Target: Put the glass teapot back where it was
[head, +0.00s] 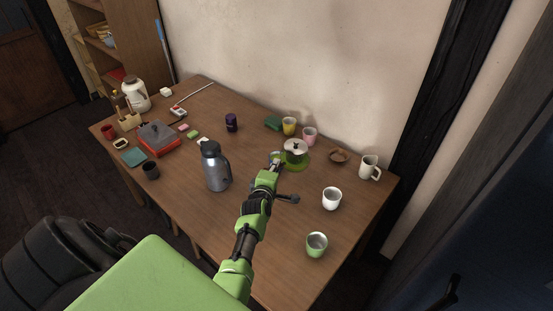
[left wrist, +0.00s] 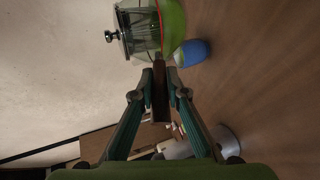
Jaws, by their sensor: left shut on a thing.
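The glass teapot (head: 295,147), clear with a metal lid, is at the back right of the table, over a round green mat (head: 301,165). In the left wrist view, the teapot (left wrist: 140,28) is tipped sideways in the picture, its base close against the green mat (left wrist: 173,24). I cannot tell whether it rests on the mat or hangs just above. My left gripper (head: 276,167) is at the teapot's near side. In the left wrist view, the left gripper (left wrist: 160,85) is shut on the teapot's brown handle. My right gripper is out of view.
A blue and white cup (left wrist: 192,52) stands close beside the mat. Yellow (head: 289,126) and pink (head: 310,136) cups, a brown dish (head: 339,156) and white mugs are nearby. A steel jug (head: 215,168) stands left of my arm.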

